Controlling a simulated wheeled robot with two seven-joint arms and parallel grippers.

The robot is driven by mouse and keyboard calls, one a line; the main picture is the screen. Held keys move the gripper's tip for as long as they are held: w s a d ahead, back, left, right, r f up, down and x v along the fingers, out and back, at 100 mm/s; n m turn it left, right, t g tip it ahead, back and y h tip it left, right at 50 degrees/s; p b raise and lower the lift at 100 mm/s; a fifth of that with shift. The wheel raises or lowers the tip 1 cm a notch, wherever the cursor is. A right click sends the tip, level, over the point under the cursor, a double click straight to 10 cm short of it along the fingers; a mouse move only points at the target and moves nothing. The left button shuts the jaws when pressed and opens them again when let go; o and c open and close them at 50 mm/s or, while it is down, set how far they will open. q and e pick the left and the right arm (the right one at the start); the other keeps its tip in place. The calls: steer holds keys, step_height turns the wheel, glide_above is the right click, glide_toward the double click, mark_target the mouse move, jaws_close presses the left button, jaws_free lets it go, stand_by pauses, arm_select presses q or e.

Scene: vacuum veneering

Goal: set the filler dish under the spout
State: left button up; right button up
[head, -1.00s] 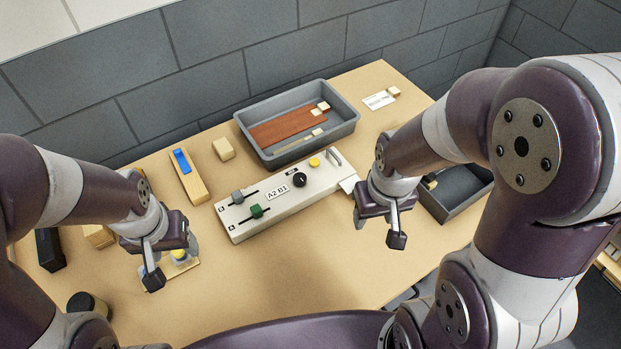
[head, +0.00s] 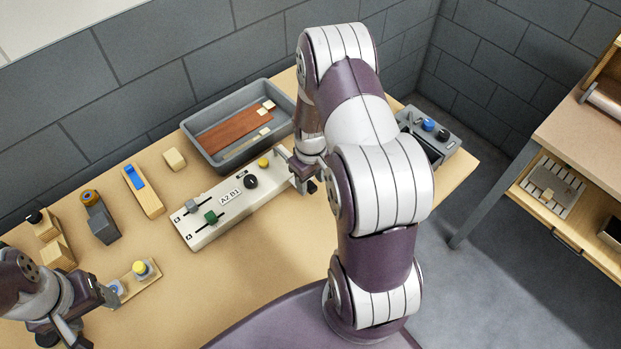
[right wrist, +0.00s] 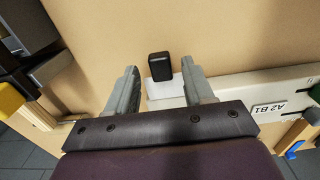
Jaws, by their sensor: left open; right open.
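The long pale dispenser (head: 215,208) marked A2 B1 lies across the table, with sliders, a black knob and a yellow button. My right gripper (head: 304,183) is open at its right end, partly hidden by my arm. In the right wrist view, a white flat piece (right wrist: 166,90) and an upright black block (right wrist: 161,66) show between the open fingers (right wrist: 160,78), with no clear grip on either. I cannot tell whether these are the filler dish; the spout is not clearly visible. My left gripper (head: 72,328) is open at the lower left, near a small board (head: 150,282) with a yellow knob.
A grey tray (head: 200,163) with brown strips stands behind the dispenser. A blue-topped wooden block (head: 148,198), a pale block (head: 174,159) and a grey holder (head: 101,222) stand left. A grey box (head: 446,139) sits at the right edge. The front middle tabletop is clear.

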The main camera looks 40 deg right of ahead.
steer(key=shift+a+f, duration=0.1)
steer(key=shift+f, duration=0.3)
jaws_close()
steer(key=w+b, duration=0.1)
steer(key=w, duration=0.4)
steer(key=shift+w+a, duration=0.1)
steer(key=shift+a, duration=0.1)
steer(key=shift+w, duration=0.1)
steer(key=shift+r, duration=0.1)
jaws_free()
steer(key=shift+r, duration=0.1)
